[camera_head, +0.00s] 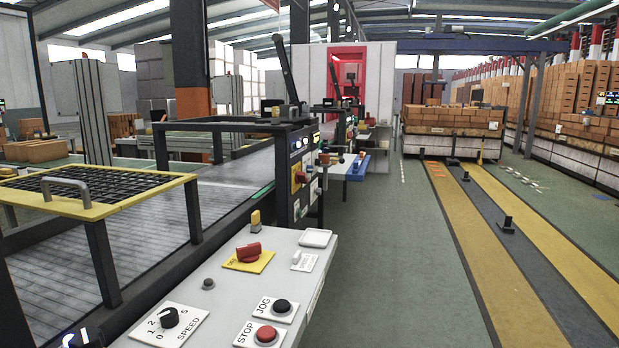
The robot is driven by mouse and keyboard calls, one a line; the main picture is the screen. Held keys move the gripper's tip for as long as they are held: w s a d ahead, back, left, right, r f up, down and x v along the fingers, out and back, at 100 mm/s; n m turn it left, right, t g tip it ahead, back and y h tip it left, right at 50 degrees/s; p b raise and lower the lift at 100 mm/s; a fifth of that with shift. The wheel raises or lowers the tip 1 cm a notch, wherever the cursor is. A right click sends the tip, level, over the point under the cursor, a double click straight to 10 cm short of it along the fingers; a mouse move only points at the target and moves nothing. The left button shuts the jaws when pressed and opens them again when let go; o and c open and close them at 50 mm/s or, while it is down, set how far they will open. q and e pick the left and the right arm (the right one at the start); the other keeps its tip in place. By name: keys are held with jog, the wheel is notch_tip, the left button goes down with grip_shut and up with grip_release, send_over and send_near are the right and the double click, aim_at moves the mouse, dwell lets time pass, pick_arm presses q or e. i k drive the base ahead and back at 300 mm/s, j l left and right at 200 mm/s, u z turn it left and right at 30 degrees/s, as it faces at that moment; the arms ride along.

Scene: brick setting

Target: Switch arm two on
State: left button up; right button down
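A pale control panel (222,295) lies close in front at the bottom centre. It carries a red rotary switch (249,252) on a yellow plate, and a small pale switch (297,257) on a white label too small to read. Nearer are a black JOG button (281,306), a red STOP button (266,335) and a black SPEED knob (168,317). No marking for arm two is readable. A dark part with a blue light shows at the bottom left edge; I cannot tell what it is. Neither gripper can be made out.
A conveyor bed (60,275) with a yellow-framed grid (150,196) runs along the left. A black upright control box (293,190) with a red switch stands beyond the panel. Brick stacks (455,117) stand at the back. The green floor (400,260) on the right is mostly clear.

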aim_at(300, 177)
jog(key=i+l+u, duration=0.25)
jog(key=i+l, duration=0.2)
jog(key=l, duration=0.15)
jog(key=i+l+u, duration=0.15)
jog(key=l, duration=0.2)
jog(key=i+l+u, duration=0.25)
jog(key=i+l, duration=0.15)
jog(key=l, duration=0.3)
jog(key=i+l+u, duration=0.15)
jog(key=l, duration=0.25)
jog(key=i+l+u, duration=0.15)
jog(key=l, duration=0.25)
